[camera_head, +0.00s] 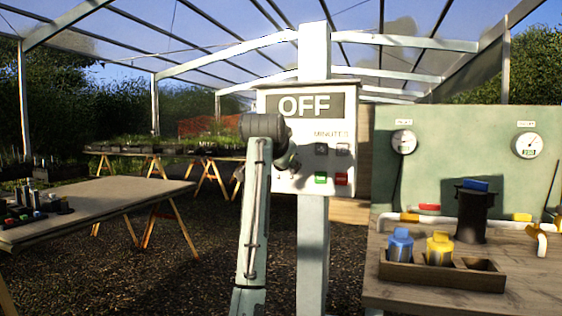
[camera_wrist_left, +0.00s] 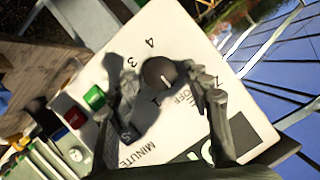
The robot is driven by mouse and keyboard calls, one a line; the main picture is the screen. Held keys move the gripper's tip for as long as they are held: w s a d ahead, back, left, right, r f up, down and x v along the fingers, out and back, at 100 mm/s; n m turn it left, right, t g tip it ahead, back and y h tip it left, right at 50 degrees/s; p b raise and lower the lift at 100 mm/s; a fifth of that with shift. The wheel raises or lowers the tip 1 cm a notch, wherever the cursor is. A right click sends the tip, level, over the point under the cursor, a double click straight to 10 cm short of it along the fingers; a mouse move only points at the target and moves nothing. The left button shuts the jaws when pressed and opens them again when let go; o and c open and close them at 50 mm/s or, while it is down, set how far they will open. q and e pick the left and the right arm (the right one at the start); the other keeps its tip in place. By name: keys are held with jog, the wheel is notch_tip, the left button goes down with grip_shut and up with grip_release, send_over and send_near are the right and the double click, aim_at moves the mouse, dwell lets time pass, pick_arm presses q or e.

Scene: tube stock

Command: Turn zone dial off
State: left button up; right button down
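A white control box (camera_head: 345,115) stands on a pale post, with a dark display reading OFF above the word MINUTES. The dark round dial (camera_wrist_left: 157,71) shows in the left wrist view, ringed by printed numbers and the word OFF. Its short white mark points roughly toward the OFF print; the exact setting is hard to tell. My left gripper (camera_wrist_left: 157,82) is open, one finger on each side of the dial, with a gap visible at least on the left. In the head view my left wrist hides the dial and most of the gripper. My right gripper is out of view.
A green button (camera_head: 320,177) and a red button (camera_head: 341,179) sit low on the box. At right, a wooden bench (camera_head: 450,291) carries a tray with blue and yellow bottles, a black canister and pipes. A table (camera_head: 100,205) stands left.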

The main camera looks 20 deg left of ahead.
pick_arm(q)
jog(key=shift+s, duration=0.1)
jog(key=v, duration=1.1)
jog(key=shift+s+d+r, duration=0.1)
jog(key=shift+s, duration=0.3)
